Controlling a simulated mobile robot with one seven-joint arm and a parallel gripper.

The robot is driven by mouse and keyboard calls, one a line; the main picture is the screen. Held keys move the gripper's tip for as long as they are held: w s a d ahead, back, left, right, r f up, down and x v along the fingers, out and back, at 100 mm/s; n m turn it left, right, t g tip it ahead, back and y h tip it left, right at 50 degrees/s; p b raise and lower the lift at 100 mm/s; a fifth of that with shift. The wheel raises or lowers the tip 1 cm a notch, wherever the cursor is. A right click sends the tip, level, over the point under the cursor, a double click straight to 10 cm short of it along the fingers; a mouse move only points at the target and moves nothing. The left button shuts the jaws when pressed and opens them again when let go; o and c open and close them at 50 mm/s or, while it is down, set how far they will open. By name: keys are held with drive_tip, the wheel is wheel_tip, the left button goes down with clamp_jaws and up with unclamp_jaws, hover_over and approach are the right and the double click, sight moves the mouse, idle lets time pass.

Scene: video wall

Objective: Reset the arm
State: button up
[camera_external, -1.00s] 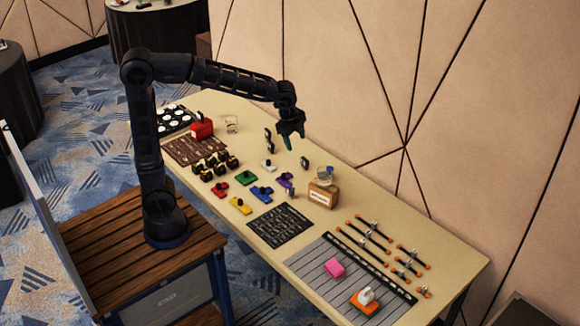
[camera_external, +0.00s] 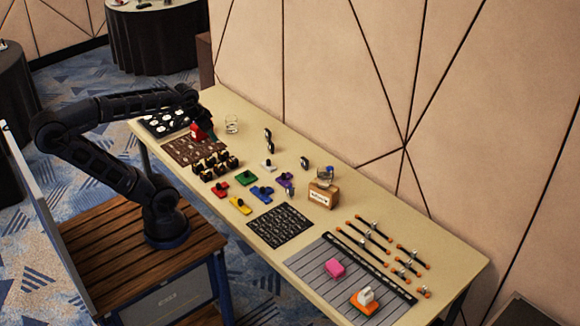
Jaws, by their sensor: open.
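My gripper (camera_external: 207,127) points downward near the red box (camera_external: 197,132) on the brown board. It overlaps the box's right side in this view. I cannot tell whether it touches the box. Its fingers are small and dark here, and nothing is seen held in it.
The long table (camera_external: 353,212) holds a glass (camera_external: 231,124), coloured blocks (camera_external: 241,206), a black mat (camera_external: 280,226), a wooden box (camera_external: 322,195), a pink block (camera_external: 334,268) and several orange-tipped rods (camera_external: 364,247). A patterned wall stands behind the table. A white panel (camera_external: 40,200) stands left of the cart.

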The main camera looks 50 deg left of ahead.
drive_tip(key=shift+s+a+f+n, duration=0.2)
drive_tip(key=shift+s+n, duration=0.05)
drive_tip(key=shift+s, duration=0.1)
drive_tip(key=shift+s+a+f+n, duration=0.15)
drive_tip(key=shift+s+a+n, duration=0.1)
drive_tip(key=shift+s, duration=0.1)
